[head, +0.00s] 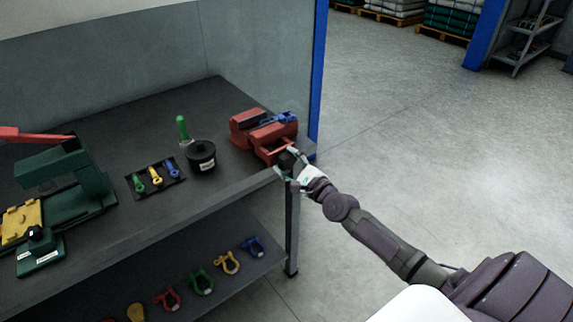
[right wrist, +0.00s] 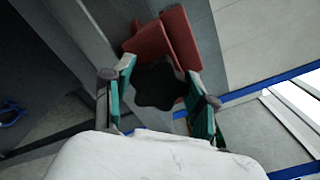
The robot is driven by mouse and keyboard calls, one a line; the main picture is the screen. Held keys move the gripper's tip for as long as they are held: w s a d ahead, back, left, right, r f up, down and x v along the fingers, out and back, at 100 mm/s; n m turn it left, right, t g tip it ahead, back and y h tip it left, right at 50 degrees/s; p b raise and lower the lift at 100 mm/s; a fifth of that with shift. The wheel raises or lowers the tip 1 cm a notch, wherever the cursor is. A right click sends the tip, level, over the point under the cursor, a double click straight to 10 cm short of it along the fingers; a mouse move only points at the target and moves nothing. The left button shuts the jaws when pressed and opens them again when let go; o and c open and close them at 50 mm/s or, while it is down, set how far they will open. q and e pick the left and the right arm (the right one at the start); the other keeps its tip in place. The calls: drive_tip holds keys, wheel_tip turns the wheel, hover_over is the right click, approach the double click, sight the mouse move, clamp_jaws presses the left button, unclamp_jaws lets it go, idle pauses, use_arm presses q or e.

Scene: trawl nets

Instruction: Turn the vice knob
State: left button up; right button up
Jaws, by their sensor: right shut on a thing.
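The red vice (head: 268,133) sits at the right front corner of the dark workbench, with a blue part (head: 278,118) on its top. The black vice knob (right wrist: 157,86) is a lobed disc in front of the red vice body (right wrist: 165,40) in the right wrist view. My right gripper (right wrist: 160,92) has one teal-padded finger on each side of the knob and is shut on it. In the head view my right gripper (head: 290,167) is at the vice's front and partly hides the knob. My left gripper is not in view.
The workbench (head: 235,180) also holds a black round pot (head: 201,156), a green-handled tool (head: 182,128), a small tray of coloured pieces (head: 155,178) and a green press (head: 75,185). Coloured shackles (head: 200,282) lie on the lower shelf. A blue post (head: 318,75) stands behind the vice.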

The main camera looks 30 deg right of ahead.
drive_tip(key=shift+s+f+m, duration=0.15)
drive_tip(key=shift+f+m, duration=0.15)
drive_tip(key=shift+f, duration=0.15)
drive_tip(key=o, duration=0.9)
drive_tip(key=shift+o, duration=1.3)
drive_tip(key=shift+s+d+r, duration=0.1)
drive_tip(key=shift+s, duration=0.05)
drive_tip(key=shift+r, duration=0.2)
drive_tip(key=s, duration=1.2)
drive_tip(key=shift+d, duration=0.45)
